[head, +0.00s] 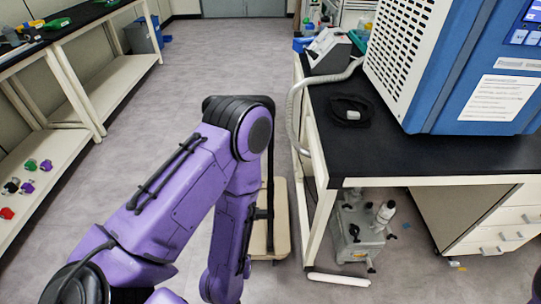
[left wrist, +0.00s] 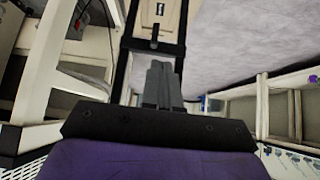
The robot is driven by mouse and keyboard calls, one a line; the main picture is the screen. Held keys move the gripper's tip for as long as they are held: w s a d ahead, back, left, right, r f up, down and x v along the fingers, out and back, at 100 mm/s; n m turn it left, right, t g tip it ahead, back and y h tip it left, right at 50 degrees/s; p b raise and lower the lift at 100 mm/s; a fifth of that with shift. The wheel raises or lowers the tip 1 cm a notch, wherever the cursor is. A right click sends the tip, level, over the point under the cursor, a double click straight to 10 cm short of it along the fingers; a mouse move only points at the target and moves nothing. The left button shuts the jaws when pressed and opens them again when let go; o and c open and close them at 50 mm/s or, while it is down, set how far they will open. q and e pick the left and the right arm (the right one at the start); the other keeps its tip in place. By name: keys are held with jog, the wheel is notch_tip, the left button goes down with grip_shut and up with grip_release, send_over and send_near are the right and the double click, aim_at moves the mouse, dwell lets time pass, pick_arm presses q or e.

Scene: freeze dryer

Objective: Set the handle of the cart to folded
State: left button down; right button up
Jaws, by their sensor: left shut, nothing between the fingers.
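The cart (head: 283,222) stands on the floor beside the dark-topped table, its beige deck partly hidden behind my left arm. Its black handle (head: 269,185) rises upright next to my arm. In the left wrist view the beige deck (left wrist: 143,14) is at the top, with the black handle frame (left wrist: 124,50) in front of it. My left gripper (left wrist: 160,68) is shut and empty, its grey fingers close to the handle's crossbar; I cannot tell whether they touch it. The left gripper is hidden in the head view.
The table (head: 430,160) carries a blue and white machine (head: 455,75) and stands close to the cart's right. A pump (head: 360,235) sits under it, and a white rod (head: 338,280) lies on the floor. Shelved benches (head: 100,100) line the left. The floor between is clear.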

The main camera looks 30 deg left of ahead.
aim_at(271, 153)
pick_arm(q)
jog(key=w+d+r+t+y+b, duration=0.1)
jog(key=w+r+t+y, duration=0.1)
jog(key=r, duration=0.5)
jog(key=w+d+r+t+y, duration=0.1)
jog(key=w+d+r+t, duration=0.1)
jog(key=r, duration=0.5)
jog(key=w+d+r+t+y+b, duration=0.1)
jog(key=w+d+r+t+y, duration=0.1)
jog(key=w+r+t, duration=0.2)
notch_tip(271, 153, up, 4)
jog(key=shift+w+d+f+n+y+b, duration=0.2)
jog(key=shift+w+n+y+b, duration=0.1)
jog(key=shift+w, duration=0.7)
pick_arm(e)
notch_tip(271, 153, down, 4)
jog(key=shift+r, duration=0.2)
